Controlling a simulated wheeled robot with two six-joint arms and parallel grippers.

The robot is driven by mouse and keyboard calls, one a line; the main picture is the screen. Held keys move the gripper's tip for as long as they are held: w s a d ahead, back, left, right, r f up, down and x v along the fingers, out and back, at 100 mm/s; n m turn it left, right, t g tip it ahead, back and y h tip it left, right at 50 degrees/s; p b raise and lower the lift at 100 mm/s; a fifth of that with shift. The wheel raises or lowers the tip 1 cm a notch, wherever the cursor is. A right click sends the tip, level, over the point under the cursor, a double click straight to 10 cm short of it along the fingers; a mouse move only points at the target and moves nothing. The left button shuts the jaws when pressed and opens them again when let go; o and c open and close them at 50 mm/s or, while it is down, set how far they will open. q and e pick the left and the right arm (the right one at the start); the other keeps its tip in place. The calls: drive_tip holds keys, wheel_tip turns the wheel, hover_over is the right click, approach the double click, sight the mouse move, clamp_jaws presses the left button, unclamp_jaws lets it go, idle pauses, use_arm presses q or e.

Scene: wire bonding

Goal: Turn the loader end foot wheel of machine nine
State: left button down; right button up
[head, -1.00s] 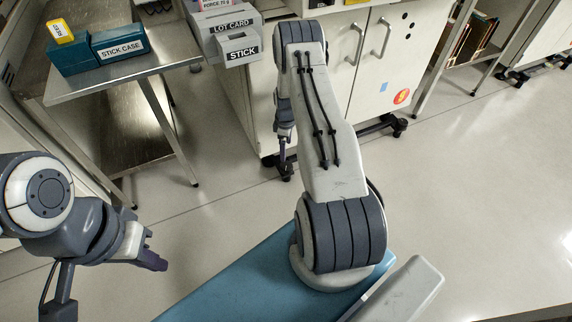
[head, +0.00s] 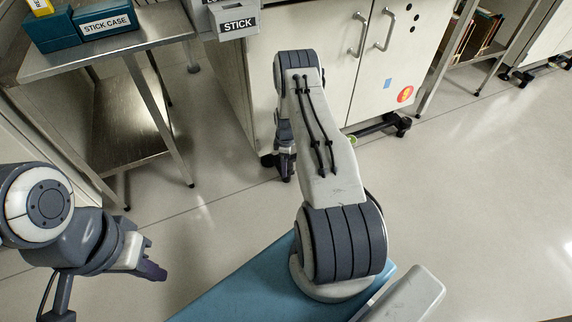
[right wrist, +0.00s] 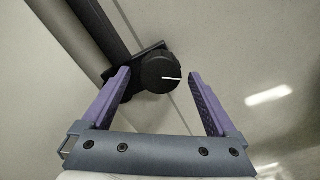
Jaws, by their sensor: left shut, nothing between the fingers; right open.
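The foot wheel is a round black knob (right wrist: 158,72) with a white line on its face, on a black bracket at the end of a dark rail in the right wrist view. My right gripper (right wrist: 158,76) is open, its purple fingers pointing at the wheel. The wheel shows between the fingertips, nearer the left one; I cannot tell whether they touch. In the head view my right gripper (head: 287,172) is low beside the black foot (head: 268,160) at the white cabinet's near left corner, partly hidden by my arm. My left gripper (head: 154,271) is shut and empty over the floor.
The white cabinet (head: 335,90) stands behind my right arm, with another black foot (head: 401,123) at its right. A steel table (head: 165,28) with a stick case (head: 105,20) is at the upper left. The floor (head: 480,210) on the right is clear.

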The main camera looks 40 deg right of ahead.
drive_tip(key=c, duration=1.4)
drive_tip(key=m+p, duration=0.2)
drive_tip(key=m, duration=0.2)
drive_tip(key=shift+m, duration=0.4)
drive_tip(key=m+p, duration=0.1)
drive_tip(key=m, duration=0.5)
drive_tip(key=shift+d, duration=0.1)
drive_tip(key=m, duration=0.6)
drive_tip(key=shift+m+p, duration=0.4)
drive_tip(key=m, duration=0.5)
drive_tip(key=shift+s+m, duration=0.1)
drive_tip(key=shift+m, duration=0.2)
